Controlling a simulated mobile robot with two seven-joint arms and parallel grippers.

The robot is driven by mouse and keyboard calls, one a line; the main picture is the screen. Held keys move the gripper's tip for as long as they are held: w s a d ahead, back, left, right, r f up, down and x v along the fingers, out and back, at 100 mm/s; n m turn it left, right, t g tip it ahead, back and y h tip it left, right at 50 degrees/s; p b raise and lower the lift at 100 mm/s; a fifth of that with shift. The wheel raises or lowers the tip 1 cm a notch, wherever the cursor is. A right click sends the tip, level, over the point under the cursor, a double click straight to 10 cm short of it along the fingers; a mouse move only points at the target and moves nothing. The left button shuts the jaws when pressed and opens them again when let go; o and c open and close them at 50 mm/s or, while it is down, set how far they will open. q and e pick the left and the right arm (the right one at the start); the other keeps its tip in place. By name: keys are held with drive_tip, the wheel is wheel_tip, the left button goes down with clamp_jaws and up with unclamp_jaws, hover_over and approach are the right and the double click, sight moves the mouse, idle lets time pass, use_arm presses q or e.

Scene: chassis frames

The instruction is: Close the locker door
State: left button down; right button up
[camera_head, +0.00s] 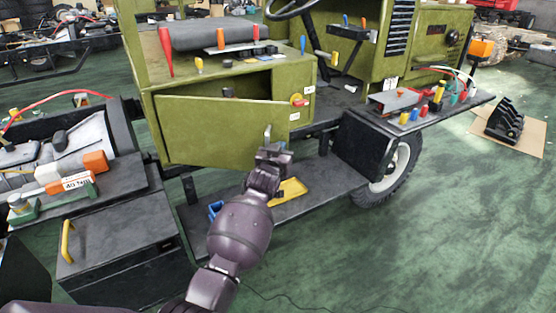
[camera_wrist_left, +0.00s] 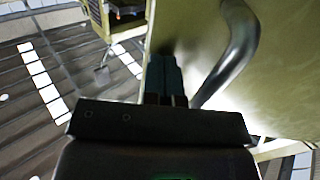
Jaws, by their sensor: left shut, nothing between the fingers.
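The locker door (camera_head: 205,130) is an olive-green panel on the front of the green vehicle body in the head view. It stands partly open, with the dark locker interior showing above its top edge. A small metal handle (camera_head: 267,131) sits near its right side. My left gripper (camera_head: 270,149) is at the lower right of the door, just below the handle, shut and empty. In the left wrist view, its closed fingers (camera_wrist_left: 166,80) are beside the curved metal handle (camera_wrist_left: 238,45) and close to the door face (camera_wrist_left: 285,75). Contact cannot be told. My right gripper is out of view.
A black step shelf (camera_head: 315,190) with a yellow tool (camera_head: 288,191) lies below the door. A dark box (camera_head: 120,245) with a yellow handle stands at left. Tools lie on the locker top and right-hand shelf (camera_head: 465,106).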

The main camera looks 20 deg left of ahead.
use_arm(q)
drive_tip(key=w+a+y+b, duration=0.1)
drive_tip(key=w+b, duration=0.3)
drive_tip(key=w, duration=0.4)
drive_tip(key=w+a+n+y+b, duration=0.1)
drive_tip(key=w+a+b, duration=0.3)
drive_tip(key=w, duration=0.4)
drive_tip(key=shift+w+n+b, duration=0.15)
drive_tip(key=shift+n+b, duration=0.15)
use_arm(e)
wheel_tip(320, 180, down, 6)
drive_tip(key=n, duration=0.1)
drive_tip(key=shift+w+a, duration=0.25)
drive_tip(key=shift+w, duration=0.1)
use_arm(q)
drive_tip(key=shift+a, duration=0.1)
